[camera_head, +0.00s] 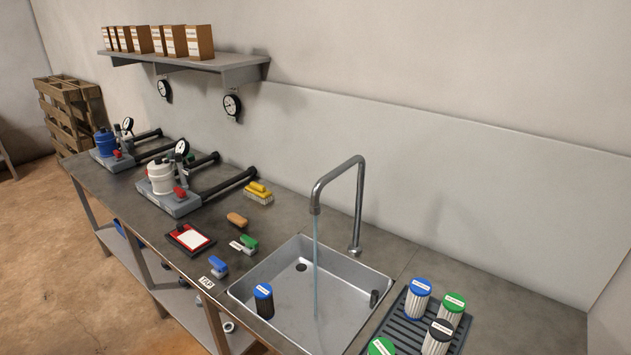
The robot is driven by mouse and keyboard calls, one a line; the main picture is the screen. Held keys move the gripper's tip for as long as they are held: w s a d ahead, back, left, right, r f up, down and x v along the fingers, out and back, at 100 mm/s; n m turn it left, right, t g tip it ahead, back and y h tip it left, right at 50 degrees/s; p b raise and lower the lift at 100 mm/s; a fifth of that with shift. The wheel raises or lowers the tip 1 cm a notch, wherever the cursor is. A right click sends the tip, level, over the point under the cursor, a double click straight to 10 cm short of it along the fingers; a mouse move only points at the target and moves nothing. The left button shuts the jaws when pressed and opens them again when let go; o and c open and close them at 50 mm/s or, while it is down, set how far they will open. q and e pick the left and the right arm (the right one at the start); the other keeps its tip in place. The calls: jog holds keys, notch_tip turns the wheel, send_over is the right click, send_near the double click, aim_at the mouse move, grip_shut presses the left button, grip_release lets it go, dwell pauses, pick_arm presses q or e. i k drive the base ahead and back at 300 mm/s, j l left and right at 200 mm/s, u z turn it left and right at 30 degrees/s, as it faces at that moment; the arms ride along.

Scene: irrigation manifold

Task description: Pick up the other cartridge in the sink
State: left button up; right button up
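A dark cartridge with a blue cap (265,307) stands upright in the left front corner of the metal sink (340,298). It is the only clear cartridge in the sink. A small dark object (374,298) sits by the sink's right wall; I cannot tell what it is. Neither of my grippers is in view.
A tall faucet (360,205) runs a thin stream of water into the sink. A dark ribbed rack (386,325) on the right holds pale cartridges with blue, green and black caps.

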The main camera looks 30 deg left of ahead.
aim_at(263, 293)
jog(key=k+j+u, duration=0.1)
jog(key=u, duration=1.2)
